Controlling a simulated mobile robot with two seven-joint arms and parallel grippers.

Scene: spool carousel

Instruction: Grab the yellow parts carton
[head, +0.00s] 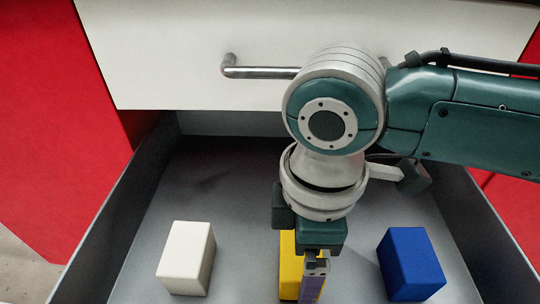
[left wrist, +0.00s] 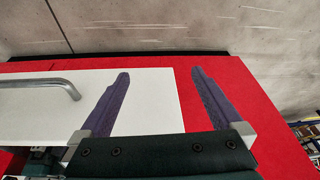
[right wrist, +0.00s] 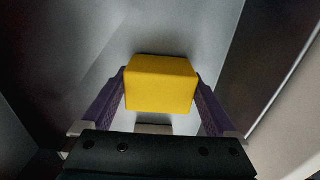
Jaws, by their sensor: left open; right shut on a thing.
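The yellow parts carton (head: 288,270) stands in the open grey drawer, between a white carton and a blue one. My right gripper (head: 313,278) points down over it and hides part of it in the head view. In the right wrist view the yellow carton (right wrist: 160,84) sits between the two purple fingers of my right gripper (right wrist: 160,95), which are shut on it. I cannot tell whether it is lifted off the drawer floor. My left gripper (left wrist: 158,95) is open and empty in the left wrist view, facing the red cabinet and a white drawer front.
The white carton (head: 185,258) stands to the left and the blue carton (head: 411,264) to the right in the same drawer (head: 240,180). The drawer's side walls rise on both sides. A white front with a metal handle (head: 262,72) is behind, on the red cabinet (head: 50,110).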

